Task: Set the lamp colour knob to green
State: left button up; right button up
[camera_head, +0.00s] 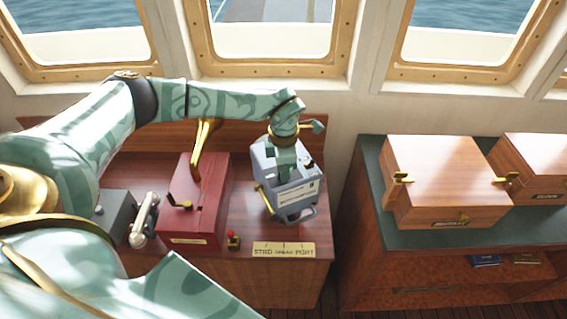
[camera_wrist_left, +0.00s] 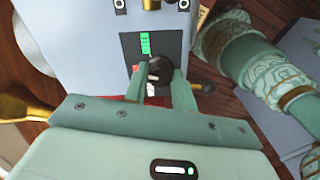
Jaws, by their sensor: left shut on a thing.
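The lamp is a grey-blue box (camera_head: 270,165) with a handle, standing on the wooden console below the windows. In the left wrist view its grey face (camera_wrist_left: 85,50) carries a dark panel with a round black knob (camera_wrist_left: 157,68). Which mark the knob points to cannot be told. My left gripper (camera_head: 284,152) reaches over the lamp; its fingers (camera_wrist_left: 158,86) are shut on the knob from both sides. My right gripper is out of view.
A red wooden box (camera_head: 190,215) with brass fittings stands left of the lamp. A small red-topped lever (camera_head: 233,239) and a brass plate (camera_head: 284,250) are at the console's front. Wooden boxes (camera_head: 445,170) stand on the green-topped cabinet (camera_head: 368,190) at right, across a gap.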

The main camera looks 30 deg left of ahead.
pick_arm(q)
jog(key=m+p, duration=0.1)
jog(key=m, duration=0.3)
jog(key=shift+r+m+p, duration=0.15)
jog(key=shift+m+p, duration=0.15)
jog(key=shift+p, duration=0.05)
jog(key=m+p, duration=0.1)
jog(key=m, duration=0.3)
jog(key=shift+w, duration=0.1)
dwell(0.3)
jog(key=o, duration=1)
notch_tip(320, 180, up, 16)
jog(key=shift+r+b, duration=0.1)
jog(key=shift+b, duration=0.25)
